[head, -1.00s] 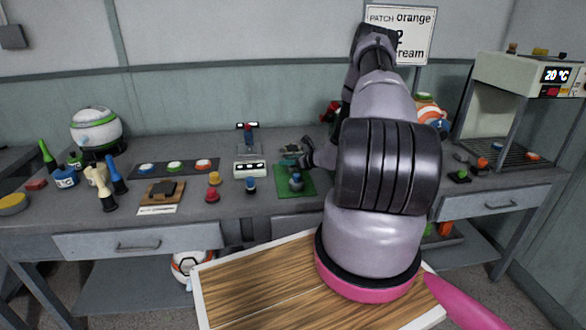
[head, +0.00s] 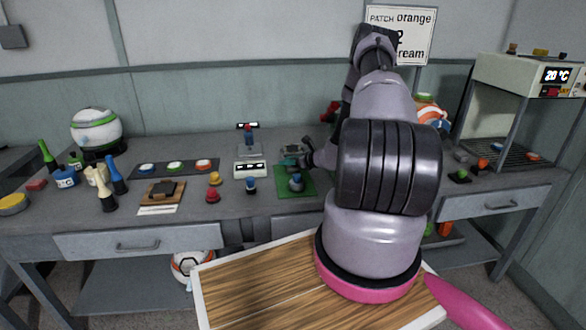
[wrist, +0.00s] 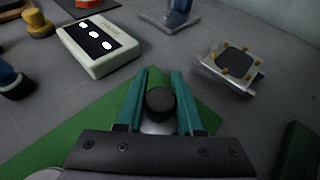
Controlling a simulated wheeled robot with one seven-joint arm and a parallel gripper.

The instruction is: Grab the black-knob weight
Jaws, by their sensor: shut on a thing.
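The weight's round black knob (wrist: 161,102) sits between the two teal fingers of my gripper (wrist: 160,98) in the wrist view. The fingers are shut on it from both sides. A pale grey body (wrist: 158,128) shows just below the knob; the rest is hidden by the gripper's housing. Part of the green mat (wrist: 75,135) lies under the gripper. In the head view my gripper (head: 303,158) is small, close to the mat's far edge and partly hidden by my arm. I cannot make out the held knob clearly there.
A white box with three lit ovals (wrist: 98,42) stands left of the gripper, and a small plate with yellow posts (wrist: 234,64) stands right. A small blue-grey piece (head: 296,183) shows on the mat. A blue-topped piece (head: 251,185) and a red one (head: 212,195) stand left.

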